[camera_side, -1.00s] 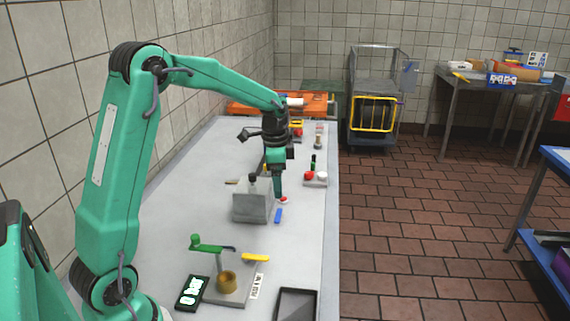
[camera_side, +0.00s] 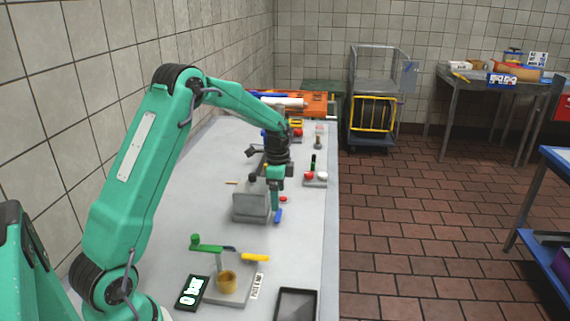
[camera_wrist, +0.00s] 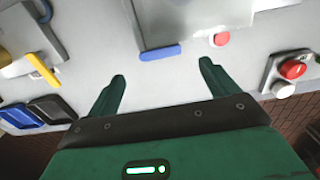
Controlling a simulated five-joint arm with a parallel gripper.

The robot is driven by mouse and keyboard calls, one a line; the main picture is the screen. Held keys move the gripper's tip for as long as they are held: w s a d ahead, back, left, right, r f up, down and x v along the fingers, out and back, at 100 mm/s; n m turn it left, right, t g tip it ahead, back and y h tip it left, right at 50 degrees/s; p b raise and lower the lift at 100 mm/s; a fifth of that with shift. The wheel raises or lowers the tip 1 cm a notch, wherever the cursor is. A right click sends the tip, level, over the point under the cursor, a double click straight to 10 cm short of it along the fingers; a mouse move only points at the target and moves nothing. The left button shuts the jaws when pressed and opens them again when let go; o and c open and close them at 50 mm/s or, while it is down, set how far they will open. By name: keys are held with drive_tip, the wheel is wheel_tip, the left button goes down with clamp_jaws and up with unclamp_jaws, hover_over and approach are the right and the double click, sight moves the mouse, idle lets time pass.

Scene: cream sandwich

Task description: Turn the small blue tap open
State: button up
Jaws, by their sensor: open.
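The small blue tap handle (camera_side: 279,215) is a short blue bar at the right front corner of a grey box (camera_side: 250,207) on the bench. In the wrist view the blue handle (camera_wrist: 160,52) lies along the box's edge, ahead of and roughly between my fingers. My gripper (camera_wrist: 162,71) is open and empty, with its two green fingers either side of the handle's line. In the side view my gripper (camera_side: 276,206) points down right beside the handle and partly overlaps it; contact cannot be told.
A red button (camera_side: 283,199) sits close to the box. A fixture with red and white knobs (camera_side: 316,178) stands to the right. Nearer the side camera are a yellow lever (camera_side: 255,257), a green knob (camera_side: 195,241), a black display (camera_side: 192,292) and a dark tray (camera_side: 296,304).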

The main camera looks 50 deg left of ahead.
sight(278, 215)
drive_tip(key=shift+f, duration=3)
drive_tip(key=c, duration=1)
